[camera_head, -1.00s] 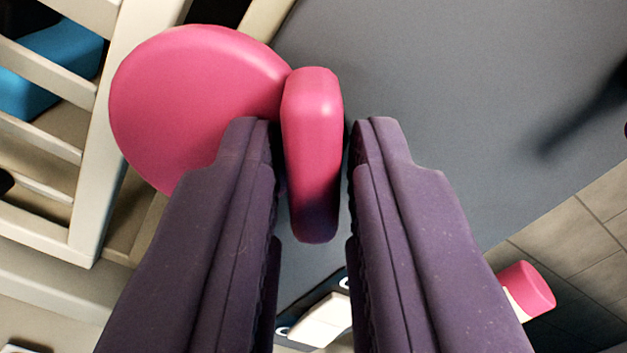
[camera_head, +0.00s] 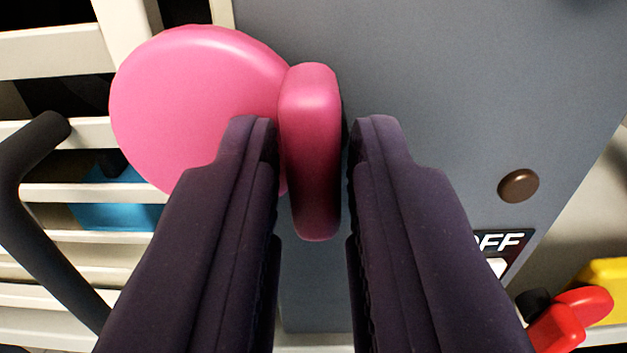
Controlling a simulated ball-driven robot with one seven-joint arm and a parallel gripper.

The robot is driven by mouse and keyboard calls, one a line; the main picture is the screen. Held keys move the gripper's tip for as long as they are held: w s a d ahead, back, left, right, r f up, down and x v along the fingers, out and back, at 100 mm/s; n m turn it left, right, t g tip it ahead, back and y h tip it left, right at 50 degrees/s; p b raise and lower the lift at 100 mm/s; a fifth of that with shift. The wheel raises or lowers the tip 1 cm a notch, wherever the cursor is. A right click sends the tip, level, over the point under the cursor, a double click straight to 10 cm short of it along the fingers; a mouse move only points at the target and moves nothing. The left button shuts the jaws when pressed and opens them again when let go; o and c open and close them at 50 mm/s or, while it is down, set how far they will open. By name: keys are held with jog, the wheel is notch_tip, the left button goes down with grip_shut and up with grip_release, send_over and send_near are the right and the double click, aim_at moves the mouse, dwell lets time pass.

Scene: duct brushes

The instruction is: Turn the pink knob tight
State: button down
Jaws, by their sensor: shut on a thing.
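The pink knob (camera_head: 195,105) shows at the upper left as a large round disc with an upright grip bar at its right side. My gripper (camera_head: 315,130) has its two dark purple fingers on either side of the bar. The left finger touches the bar and covers the disc's lower right. A thin gap seems to show between the bar and the right finger. The knob stands in front of a grey panel (camera_head: 440,90).
A cream slatted frame (camera_head: 60,50) and a dark bent bar (camera_head: 40,200) lie at the left. A brown round button (camera_head: 518,186) and an "OFF" label (camera_head: 500,242) are on the panel at the right. Red (camera_head: 565,322) and yellow (camera_head: 605,285) things sit at the lower right.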

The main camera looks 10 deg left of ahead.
jog(key=shift+w+f, duration=0.1)
jog(key=shift+f, duration=0.1)
jog(key=c, duration=1.1)
grip_release()
jog(key=shift+c, duration=0.2)
jog(key=shift+s+r, duration=0.1)
jog(key=shift+s, duration=0.1)
jog(key=b+v, duration=0.3)
jog(key=v, duration=0.4)
jog(key=shift+s, duration=0.25)
jog(key=s+d+f+m+g+h+b, duration=0.1)
jog(key=d+f+h+b, duration=0.3)
jog(key=d+f+b, duration=1.2)
jog(key=d+f+m+g, duration=0.1)
jog(key=d+f, duration=1.1)
jog(key=d, duration=0.2)
jog(key=shift+d+f+m, duration=0.2)
jog(key=shift+f+m, duration=0.1)
jog(key=shift+f, duration=0.05)
